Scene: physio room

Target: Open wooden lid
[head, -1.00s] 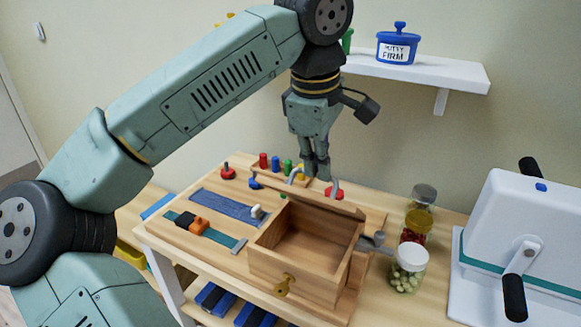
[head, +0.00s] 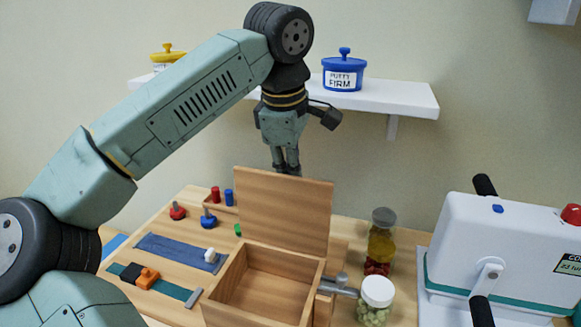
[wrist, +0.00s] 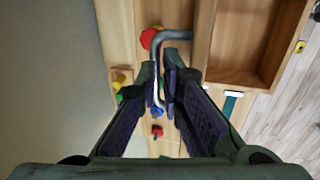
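The wooden box (head: 224,273) stands open and looks empty inside. Its wooden lid (head: 285,210) stands about upright along the back edge, inner face toward the head camera. My gripper (head: 287,170) points down behind the lid, its fingertips partly hidden by it. In the wrist view the gripper (wrist: 161,75) has its fingers close together around the grey bent handle (wrist: 176,35) on the lid's outer side. The box (wrist: 248,38) shows there at the right.
Clear jars stand right of the box, one with green balls (head: 375,298), one yellow (head: 381,240). A white machine (head: 500,245) fills the right side. Pegs, knobs and straps (head: 172,250) lie left. A shelf (head: 400,97) with a blue pot (head: 344,72) is behind.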

